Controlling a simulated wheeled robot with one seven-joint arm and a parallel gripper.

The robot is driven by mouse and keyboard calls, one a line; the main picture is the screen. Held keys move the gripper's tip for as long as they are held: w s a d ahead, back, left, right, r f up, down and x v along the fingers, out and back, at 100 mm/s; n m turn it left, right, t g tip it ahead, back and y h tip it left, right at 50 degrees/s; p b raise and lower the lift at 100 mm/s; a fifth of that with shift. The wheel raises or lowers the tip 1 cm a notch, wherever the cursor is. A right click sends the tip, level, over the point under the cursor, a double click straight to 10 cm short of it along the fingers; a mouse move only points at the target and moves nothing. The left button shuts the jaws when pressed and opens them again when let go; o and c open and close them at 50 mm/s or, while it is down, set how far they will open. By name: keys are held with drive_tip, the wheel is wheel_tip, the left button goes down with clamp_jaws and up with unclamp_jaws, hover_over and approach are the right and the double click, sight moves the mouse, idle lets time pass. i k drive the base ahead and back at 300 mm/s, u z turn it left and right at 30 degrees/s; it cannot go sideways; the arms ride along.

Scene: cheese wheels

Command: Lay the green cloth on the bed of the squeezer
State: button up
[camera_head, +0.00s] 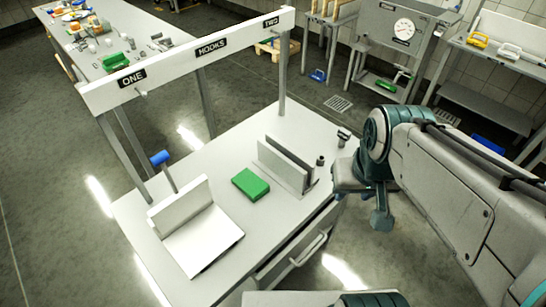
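The green cloth (250,184) looks like a thick flat folded block. It lies on the middle of the grey table, apart from the fixtures on both sides. To its left stands a white fixture with a flat plate and an upright back wall (203,238), with a blue-ended lever (161,158) behind it; this appears to be the squeezer. Its plate is bare. My gripper (381,219) hangs beyond the table's right edge, to the right of the cloth and apart from it. Its fingers are not clear enough to tell open from shut.
Two upright parallel plates (285,165) stand right of the cloth, with small dark fittings beside them. A white beam labelled ONE, HOOKS, TWO (205,50) spans the table's back on posts. A drawer handle (309,249) juts from the front. Other benches stand behind.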

sight(206, 240)
drive_tip(key=z, duration=1)
drive_tip(key=k, duration=1.05)
drive_tip(key=u, duration=1.8)
drive_tip(key=i, duration=0.5)
drive_tip(key=u, duration=0.05)
